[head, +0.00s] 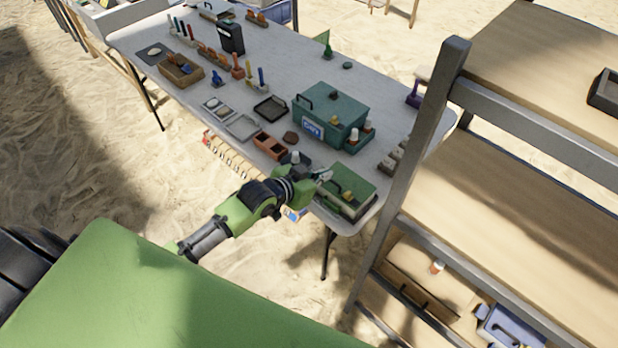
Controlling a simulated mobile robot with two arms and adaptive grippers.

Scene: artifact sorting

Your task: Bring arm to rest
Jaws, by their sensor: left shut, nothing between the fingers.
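My left arm comes in from the lower left, green and black, and reaches over the near edge of the white table (205,126). My left gripper (322,176) is shut and empty, at the near right end of the table beside a green box (362,188). From this view I cannot tell whether it touches the box. My right gripper is not in view.
A larger green case (330,112) stands behind the green box. Trays, a wooden box (181,71) and several small pieces cover the table. A metal-framed shelf (425,130) rises close on the right. Open sand (120,190) lies left of the arm.

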